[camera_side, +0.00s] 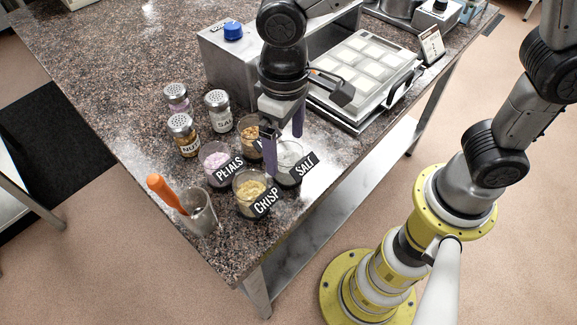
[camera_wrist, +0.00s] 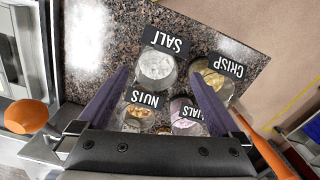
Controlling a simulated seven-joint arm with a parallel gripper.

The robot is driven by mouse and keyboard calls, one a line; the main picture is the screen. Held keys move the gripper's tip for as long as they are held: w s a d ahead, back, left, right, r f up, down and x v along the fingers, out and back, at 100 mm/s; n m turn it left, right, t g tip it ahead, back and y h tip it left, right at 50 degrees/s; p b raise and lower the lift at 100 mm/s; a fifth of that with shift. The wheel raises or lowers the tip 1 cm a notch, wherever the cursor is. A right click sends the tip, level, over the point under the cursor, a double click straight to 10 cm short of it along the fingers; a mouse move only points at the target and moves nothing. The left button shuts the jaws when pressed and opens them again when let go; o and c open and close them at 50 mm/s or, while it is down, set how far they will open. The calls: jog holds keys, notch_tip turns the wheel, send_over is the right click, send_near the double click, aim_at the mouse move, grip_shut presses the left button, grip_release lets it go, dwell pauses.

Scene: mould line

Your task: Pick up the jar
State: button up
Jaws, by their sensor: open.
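Several small open glass jars with black labels stand together near the counter's corner. The SALT jar (camera_side: 289,158) holds white grains and shows in the wrist view (camera_wrist: 155,66). The CRISP jar (camera_side: 249,188) holds yellowish flakes, also in the wrist view (camera_wrist: 216,80). The PETALS jar (camera_side: 215,160) holds pink bits, partly hidden in the wrist view (camera_wrist: 184,108). The NUTS jar (camera_side: 249,130) is partly behind my gripper, and in the wrist view (camera_wrist: 139,112). My gripper (camera_side: 284,152) points down over the SALT and NUTS side, open, purple fingers apart and empty. Its exact height is unclear.
Metal-capped shakers (camera_side: 217,110) stand behind the jars. A metal cup (camera_side: 202,214) with an orange-handled tool stands near the corner. A grey machine (camera_side: 226,65) and a tray of moulds (camera_side: 362,65) are behind my gripper. The counter left of the shakers is clear.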

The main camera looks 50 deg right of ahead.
aim_at(287, 161)
jog(key=shift+d+f, duration=0.15)
jog(key=shift+f, duration=1.4)
jog(key=shift+d+f, duration=0.15)
jog(key=shift+f, duration=1.35)
jog(key=c, duration=1.5)
jog(key=shift+r, duration=0.2)
